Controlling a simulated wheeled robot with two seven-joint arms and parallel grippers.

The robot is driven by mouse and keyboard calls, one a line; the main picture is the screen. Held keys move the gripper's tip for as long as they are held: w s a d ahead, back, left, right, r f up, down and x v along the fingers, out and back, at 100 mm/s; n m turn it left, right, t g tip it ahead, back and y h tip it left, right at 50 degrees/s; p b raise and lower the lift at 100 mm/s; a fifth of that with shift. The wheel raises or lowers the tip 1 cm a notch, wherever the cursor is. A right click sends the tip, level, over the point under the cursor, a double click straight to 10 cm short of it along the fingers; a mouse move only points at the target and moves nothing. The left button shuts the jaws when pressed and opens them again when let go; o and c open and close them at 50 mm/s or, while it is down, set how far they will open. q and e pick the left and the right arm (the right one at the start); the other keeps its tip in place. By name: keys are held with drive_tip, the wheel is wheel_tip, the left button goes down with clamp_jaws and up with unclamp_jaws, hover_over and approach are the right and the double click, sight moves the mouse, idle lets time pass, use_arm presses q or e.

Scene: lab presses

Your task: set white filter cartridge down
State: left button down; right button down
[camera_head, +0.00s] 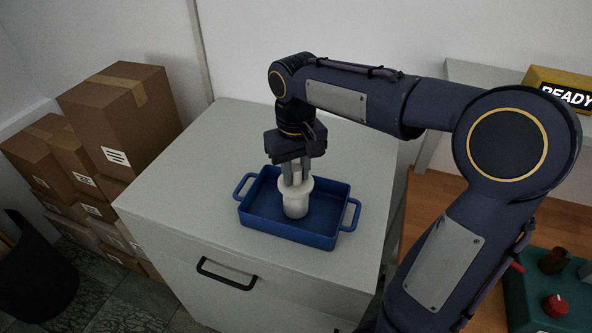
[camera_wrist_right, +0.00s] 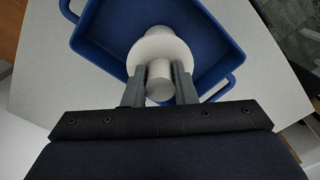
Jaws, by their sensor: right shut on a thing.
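The white filter cartridge (camera_head: 295,203) is upright inside the blue tray (camera_head: 329,242) in the head view. It has a wide flange and a narrower neck on top. My right gripper (camera_head: 297,181) is above it, pointing down, shut on the neck. In the right wrist view the cartridge (camera_wrist_right: 158,48) sits between the two fingers, with the tray (camera_wrist_right: 229,62) behind it. The cartridge's lower end is over the tray floor; I cannot tell whether it touches. My left gripper is not in view.
The tray stands on a grey cabinet (camera_head: 171,204) with a black drawer handle (camera_head: 226,276). Cardboard boxes (camera_head: 118,115) are stacked at the left. At the right, a wooden bench (camera_head: 430,192) holds a green control box (camera_head: 550,290) with a red knob. The cabinet top around the tray is clear.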

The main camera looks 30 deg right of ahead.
drive_tip(key=shift+f, duration=0.2)
drive_tip(key=shift+f, duration=0.15)
drive_tip(key=c, duration=1.2)
unclamp_jaws()
drive_tip(key=shift+o, duration=0.2)
wheel_tip(320, 180, up, 12)
drive_tip(key=s+a+f+t+y, duration=0.2)
drive_tip(key=s+f, duration=0.5)
drive_tip(key=s, duration=0.2)
drive_tip(key=s+a+f+t+y, duration=0.1)
drive_tip(key=s+a+f+t, duration=0.2)
drive_tip(key=s+f, duration=0.4)
drive_tip(key=shift+s+f+m+t+y+p, duration=0.3)
drive_tip(key=shift+s+f+m+y, duration=0.1)
drive_tip(key=shift+s, duration=0.45)
